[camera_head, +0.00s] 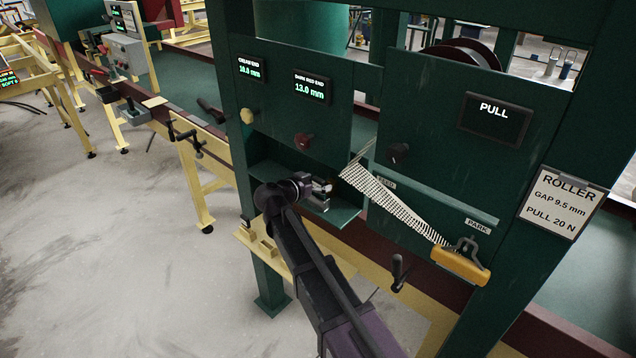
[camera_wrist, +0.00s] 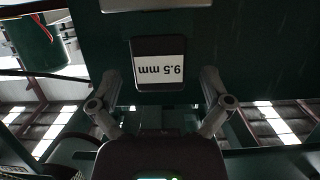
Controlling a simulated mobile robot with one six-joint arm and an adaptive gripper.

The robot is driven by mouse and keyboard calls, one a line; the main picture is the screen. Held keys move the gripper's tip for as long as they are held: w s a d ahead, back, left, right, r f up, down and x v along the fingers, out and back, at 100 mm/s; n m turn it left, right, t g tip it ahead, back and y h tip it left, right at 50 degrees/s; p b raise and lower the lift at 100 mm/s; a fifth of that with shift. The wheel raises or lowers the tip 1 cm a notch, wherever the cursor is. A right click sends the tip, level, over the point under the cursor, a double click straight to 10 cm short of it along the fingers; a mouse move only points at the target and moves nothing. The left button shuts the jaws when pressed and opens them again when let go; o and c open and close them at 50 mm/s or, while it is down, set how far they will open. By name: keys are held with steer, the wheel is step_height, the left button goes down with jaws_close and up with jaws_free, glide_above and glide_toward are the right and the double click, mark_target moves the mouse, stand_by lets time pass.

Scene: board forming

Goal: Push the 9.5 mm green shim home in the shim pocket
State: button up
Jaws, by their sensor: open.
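In the wrist view a dark block with a white label reading 9.5 mm (camera_wrist: 160,64), upside down, lies ahead of my fingers. I cannot tell whether this block is the green shim itself or a part around it. My gripper (camera_wrist: 161,104) is open, its two fingers spread wide, with nothing seen held between them. In the head view my gripper (camera_head: 322,192) is at the green machine's recess, above a small green shelf (camera_head: 343,217). The shim and the pocket cannot be made out there; my arm and gripper cover part of the recess.
Above the recess are a cream knob (camera_head: 247,116), a dark red knob (camera_head: 303,141) and displays reading 10.0 mm and 13.0 mm. To the right a pale perforated strip (camera_head: 395,205) runs to a yellow handle (camera_head: 460,264) by PARK. A roller sign (camera_head: 563,202) reads GAP 9.5 mm, PULL 20 N.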

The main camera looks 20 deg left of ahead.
step_height(320, 180, up, 5)
steer(key=p, duration=0.5)
steer(key=shift+w+a+f, duration=0.15)
steer(key=shift+a+f, duration=0.05)
steer(key=shift+a, duration=0.1)
steer(key=w+a, duration=0.3)
steer(key=a, duration=0.4)
steer(key=w+a, duration=0.3)
steer(key=a, duration=0.4)
steer(key=shift+s+a, duration=0.1)
stand_by(1.0)
